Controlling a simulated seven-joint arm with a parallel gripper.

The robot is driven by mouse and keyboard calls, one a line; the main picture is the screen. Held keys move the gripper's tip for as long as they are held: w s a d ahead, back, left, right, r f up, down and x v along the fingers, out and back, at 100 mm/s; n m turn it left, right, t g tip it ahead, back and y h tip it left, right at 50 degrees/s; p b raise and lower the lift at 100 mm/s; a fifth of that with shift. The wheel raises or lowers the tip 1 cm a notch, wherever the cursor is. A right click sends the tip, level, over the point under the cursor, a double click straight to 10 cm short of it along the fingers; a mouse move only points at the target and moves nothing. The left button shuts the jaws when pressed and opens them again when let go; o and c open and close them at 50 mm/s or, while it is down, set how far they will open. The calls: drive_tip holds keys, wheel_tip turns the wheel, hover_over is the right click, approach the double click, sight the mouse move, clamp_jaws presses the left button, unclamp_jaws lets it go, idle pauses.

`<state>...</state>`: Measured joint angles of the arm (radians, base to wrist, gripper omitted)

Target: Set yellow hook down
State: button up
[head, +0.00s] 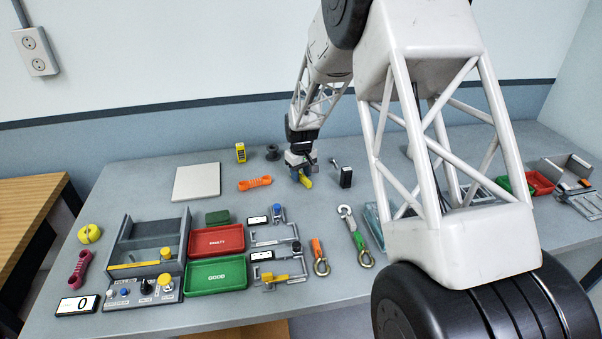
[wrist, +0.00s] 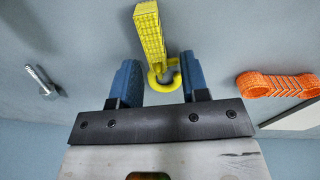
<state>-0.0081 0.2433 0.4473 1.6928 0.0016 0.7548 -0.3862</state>
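The yellow hook (wrist: 160,74) hangs off a short yellow woven strap (wrist: 149,28) and appears to lie on the grey table. In the head view its yellow part (head: 306,182) shows just under my gripper (head: 300,165). In the wrist view my gripper (wrist: 157,82) has its two blue fingers apart, one on each side of the hook. A gap shows on the left; the right finger is close to the hook, and I cannot tell whether it touches. The fingertips are low, near the table.
An orange strap (head: 255,184) lies left of my gripper, a black block (head: 346,178) and a metal bolt (wrist: 40,80) on other sides. A pale square plate (head: 196,182), the red tray (head: 216,253) and the green tray (head: 189,279) are further left. Table around the plate's right is mostly clear.

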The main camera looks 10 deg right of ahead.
sight(302, 175)
drive_tip(key=shift+r, duration=0.1)
wheel_tip(302, 175, up, 12)
idle(1.0)
drive_tip(key=shift+s+r, duration=0.1)
drive_tip(key=shift+r, duration=0.05)
idle(0.4)
drive_tip(key=s+r+m, duration=0.1)
drive_tip(key=s+r, duration=0.4)
drive_tip(key=s, duration=0.3)
drive_tip(key=s+r+m+t, duration=0.1)
drive_tip(key=s+r, duration=0.3)
drive_tip(key=s, duration=0.4)
drive_tip(key=s+r, duration=0.5)
drive_tip(key=s, duration=0.3)
drive_tip(key=s+d+f+m+t, duration=0.1)
drive_tip(key=s+m, duration=0.1)
drive_tip(key=s, duration=2.4)
drive_tip(key=shift+s+m+t, duration=0.15)
drive_tip(key=shift+m+t, duration=0.15)
drive_tip(key=shift+m, duration=0.1)
